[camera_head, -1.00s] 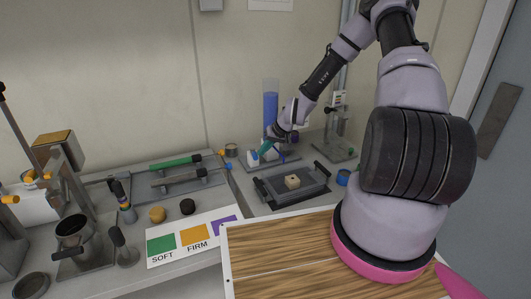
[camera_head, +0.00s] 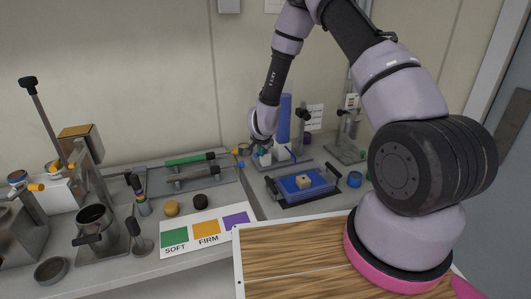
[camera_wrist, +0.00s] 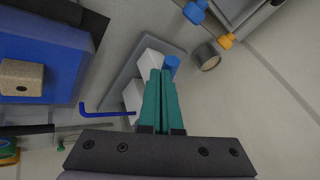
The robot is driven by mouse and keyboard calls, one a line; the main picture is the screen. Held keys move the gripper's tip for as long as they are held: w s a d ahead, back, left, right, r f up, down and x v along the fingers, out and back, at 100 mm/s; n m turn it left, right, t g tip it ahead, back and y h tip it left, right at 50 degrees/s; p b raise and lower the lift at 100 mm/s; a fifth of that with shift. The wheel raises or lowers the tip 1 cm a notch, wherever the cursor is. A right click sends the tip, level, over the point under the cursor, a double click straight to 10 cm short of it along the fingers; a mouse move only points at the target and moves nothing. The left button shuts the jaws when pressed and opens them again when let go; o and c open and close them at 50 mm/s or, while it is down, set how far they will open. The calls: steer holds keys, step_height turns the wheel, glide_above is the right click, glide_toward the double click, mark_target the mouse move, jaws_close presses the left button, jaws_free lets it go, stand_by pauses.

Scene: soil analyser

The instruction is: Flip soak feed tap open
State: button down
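The soak station has a tall blue liquid column (camera_head: 284,115) at the back of the bench. White blocks (camera_head: 282,153) stand at its foot, and one shows in the wrist view (camera_wrist: 151,60). A thin bent blue rod (camera_wrist: 105,112) reaches from them toward the tray; I cannot tell if it is the tap lever or a spout. A small blue knob (camera_wrist: 171,63) sits just beyond my fingertips. My gripper (camera_wrist: 162,72) has its teal fingers together, beside the white blocks, with nothing seen between them. Contact with the knob is unclear. The soak tray (camera_head: 273,194) holds blue liquid.
A beige block (camera_head: 304,182) sits in the tray. A blue cap (camera_head: 355,179) and a metal stand (camera_head: 345,150) are to the right. A SOFT/FIRM colour card (camera_head: 190,251) and a wooden board (camera_head: 290,285) lie in front. Rods lie on the left rack (camera_head: 190,182).

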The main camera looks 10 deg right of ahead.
steer(key=shift+w+a, duration=0.4)
steer(key=shift+a, duration=0.35)
steer(key=shift+w+a, duration=0.1)
stand_by(0.4)
